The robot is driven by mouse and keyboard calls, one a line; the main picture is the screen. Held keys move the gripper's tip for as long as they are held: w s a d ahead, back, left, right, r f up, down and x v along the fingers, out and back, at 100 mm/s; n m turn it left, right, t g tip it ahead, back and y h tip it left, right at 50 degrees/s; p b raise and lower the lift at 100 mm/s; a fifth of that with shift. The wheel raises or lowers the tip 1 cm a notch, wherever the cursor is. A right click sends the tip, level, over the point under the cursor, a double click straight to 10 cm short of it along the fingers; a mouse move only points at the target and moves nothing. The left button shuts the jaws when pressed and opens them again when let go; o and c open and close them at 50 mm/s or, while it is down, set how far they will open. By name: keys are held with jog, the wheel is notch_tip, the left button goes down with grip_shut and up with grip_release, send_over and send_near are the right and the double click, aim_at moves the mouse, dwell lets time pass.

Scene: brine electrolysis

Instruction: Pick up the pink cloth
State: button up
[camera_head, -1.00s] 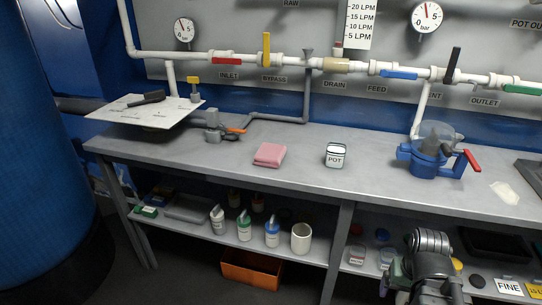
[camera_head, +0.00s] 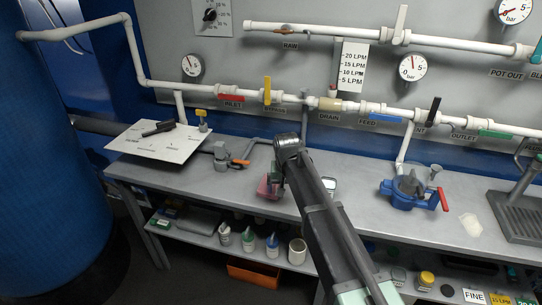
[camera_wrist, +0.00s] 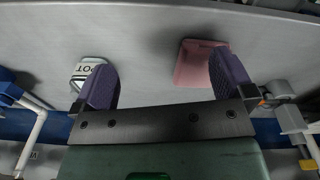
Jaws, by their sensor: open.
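The pink cloth (camera_head: 263,191) lies folded on the grey workbench (camera_head: 345,215), left of the bench's middle. In the head view my arm and gripper (camera_head: 274,182) partly hide it from above. In the wrist view the cloth (camera_wrist: 190,65) shows beside and partly behind the right-hand finger. My gripper (camera_wrist: 164,75) is open, its two purple fingers wide apart with nothing held between them. The fingers appear above the bench, but the exact gap to the cloth cannot be told.
Left of the cloth are a grey fitting with an orange handle (camera_head: 241,162) and a white board (camera_head: 155,141). A blue pump-like device (camera_head: 408,190) stands to the right.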

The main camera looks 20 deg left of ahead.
jog(key=w+a+r+m, duration=0.1)
jog(key=w+a+r, duration=0.2)
jog(key=w+a, duration=0.4)
jog(key=f+b, duration=0.4)
jog(key=w+a+f+m+b, duration=0.1)
jog(key=f+b, duration=0.3)
jog(key=f+m+b, duration=0.1)
jog(key=f+b, duration=0.3)
jog(key=shift+w+a+f+t, duration=0.15)
jog(key=shift+w+t, duration=0.25)
jog(key=shift+r, duration=0.25)
jog(key=c, duration=0.6)
jog(key=shift+c, duration=0.2)
notch_tip(320, 180, up, 20)
jog(key=p, duration=2)
